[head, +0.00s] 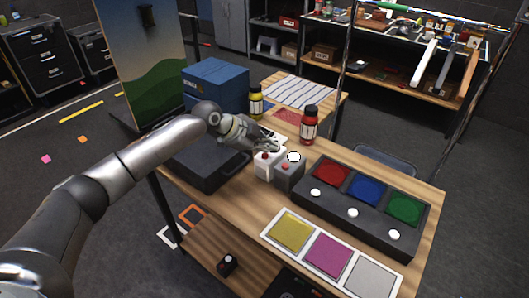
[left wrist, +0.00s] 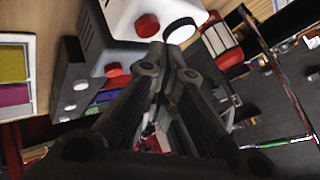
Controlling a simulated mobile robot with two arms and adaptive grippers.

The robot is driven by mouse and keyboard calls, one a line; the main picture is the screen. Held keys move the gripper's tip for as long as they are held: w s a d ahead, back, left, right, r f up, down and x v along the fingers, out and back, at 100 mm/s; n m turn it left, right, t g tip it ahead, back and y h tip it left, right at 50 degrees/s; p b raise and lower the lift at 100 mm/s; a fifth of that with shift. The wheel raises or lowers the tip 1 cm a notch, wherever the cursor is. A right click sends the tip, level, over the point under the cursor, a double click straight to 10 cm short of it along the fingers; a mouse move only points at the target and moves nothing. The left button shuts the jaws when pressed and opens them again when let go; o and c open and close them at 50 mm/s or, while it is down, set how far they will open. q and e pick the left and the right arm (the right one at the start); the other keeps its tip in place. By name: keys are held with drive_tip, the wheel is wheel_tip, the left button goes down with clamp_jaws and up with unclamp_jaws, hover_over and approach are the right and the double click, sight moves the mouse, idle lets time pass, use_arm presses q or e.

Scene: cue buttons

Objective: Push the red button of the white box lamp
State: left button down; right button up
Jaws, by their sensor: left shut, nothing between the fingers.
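The white box lamp (head: 264,171) stands on the wooden table, just left of a grey box lamp (head: 290,178). Its red button (head: 264,155) shows on top. In the left wrist view the white box (left wrist: 125,16) is at the top, with its red button (left wrist: 147,26) and a white dome (left wrist: 180,30). My left gripper (head: 273,146) is shut and empty, above and just behind the white box. In the head view it hides part of that box's top. Whether the fingertips touch anything, I cannot tell. My right gripper is not in view.
The grey box has its own red button (head: 285,167) and white dome (head: 294,157). A black panel (head: 330,209) with coloured squares and white buttons lies to the right. A red bottle (head: 309,126) and a yellow bottle (head: 256,102) stand behind. A dark case (head: 205,166) is left.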

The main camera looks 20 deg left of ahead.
sight(266, 158)
use_arm(q)
drive_tip(key=shift+r, duration=0.15)
wheel_tip(266, 158, up, 6)
drive_tip(key=p, duration=0.4)
idle(0.3)
